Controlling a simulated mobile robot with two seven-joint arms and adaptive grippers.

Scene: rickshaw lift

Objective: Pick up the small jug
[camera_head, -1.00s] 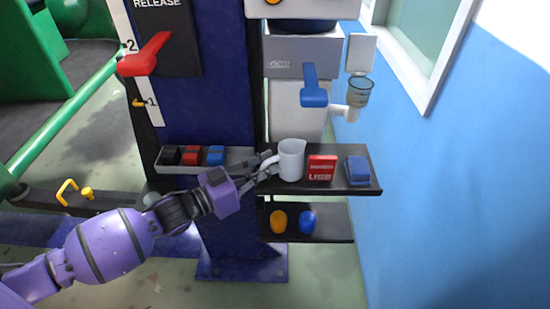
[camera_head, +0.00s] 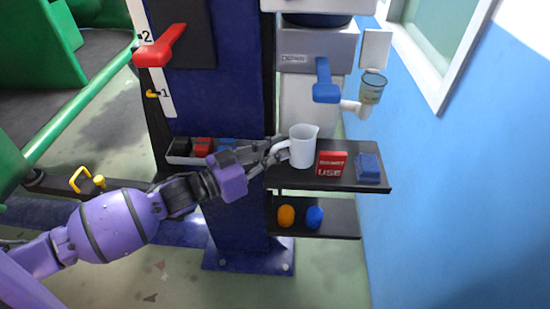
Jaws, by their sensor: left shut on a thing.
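The small jug (camera_head: 303,147) is white, with a spout at its upper right and its handle on the left. It is upright at the shelf (camera_head: 354,148); I cannot tell whether its base touches the shelf. My left gripper (camera_head: 281,150) reaches in from the left and is shut on the jug's handle side. The fingers partly hide the handle. My right gripper does not show.
A red box (camera_head: 331,163) and a blue block (camera_head: 368,168) stand right of the jug. A tray (camera_head: 178,159) of small blocks lies behind my left wrist. A blue lever (camera_head: 325,82) and a clear cup (camera_head: 372,87) are above. The blue wall (camera_head: 450,190) bounds the right.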

